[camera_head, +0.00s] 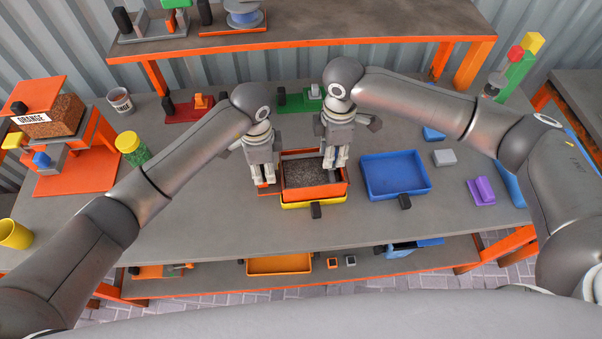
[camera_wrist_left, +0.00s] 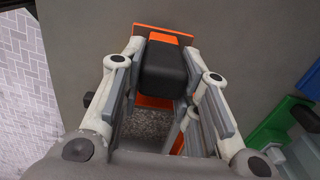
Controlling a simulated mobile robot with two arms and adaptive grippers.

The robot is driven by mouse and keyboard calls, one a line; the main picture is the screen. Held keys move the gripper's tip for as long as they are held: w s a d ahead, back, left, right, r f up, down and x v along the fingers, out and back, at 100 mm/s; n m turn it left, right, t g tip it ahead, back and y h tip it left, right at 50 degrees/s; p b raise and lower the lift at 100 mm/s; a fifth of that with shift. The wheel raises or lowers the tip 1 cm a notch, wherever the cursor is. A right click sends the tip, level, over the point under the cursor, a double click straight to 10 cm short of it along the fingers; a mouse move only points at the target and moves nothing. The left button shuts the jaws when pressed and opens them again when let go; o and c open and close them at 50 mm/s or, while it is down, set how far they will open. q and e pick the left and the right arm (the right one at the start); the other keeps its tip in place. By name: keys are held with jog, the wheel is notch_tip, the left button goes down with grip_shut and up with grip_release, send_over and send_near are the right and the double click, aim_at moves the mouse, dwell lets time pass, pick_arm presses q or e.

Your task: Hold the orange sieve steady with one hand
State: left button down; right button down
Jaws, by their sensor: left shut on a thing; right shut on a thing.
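The orange sieve (camera_head: 318,193) holds dark grey granules and sits over a yellow tray (camera_head: 325,202) at the middle of the workbench. My left gripper (camera_head: 267,184) is at the sieve's left end. In the left wrist view, its fingers (camera_wrist_left: 165,88) stand on both sides of the sieve's black handle (camera_wrist_left: 163,68), shut on it. My right gripper (camera_head: 334,165) points down over the right part of the sieve, its fingertips close to the granules. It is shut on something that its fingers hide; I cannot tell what.
A blue tray (camera_head: 395,176) stands just right of the sieve. A grey block (camera_head: 444,157) and a purple piece (camera_head: 481,190) lie further right. A green-and-yellow container (camera_head: 133,149) and an orange machine (camera_head: 62,125) stand left. An orange-edged shelf (camera_head: 300,45) spans the back.

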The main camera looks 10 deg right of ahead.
jog(key=a, duration=0.6)
jog(key=shift+a, duration=0.3)
jog(key=shift+s+d, duration=0.1)
dwell(0.5)
jog(key=shift+d, duration=3.3)
jog(key=shift+a, duration=0.15)
jog(key=a, duration=0.6)
jog(key=shift+a, duration=0.2)
jog(key=c, duration=1.1)
grip_release()
jog(key=shift+d, duration=0.1)
notch_tip(320, 180, up, 7)
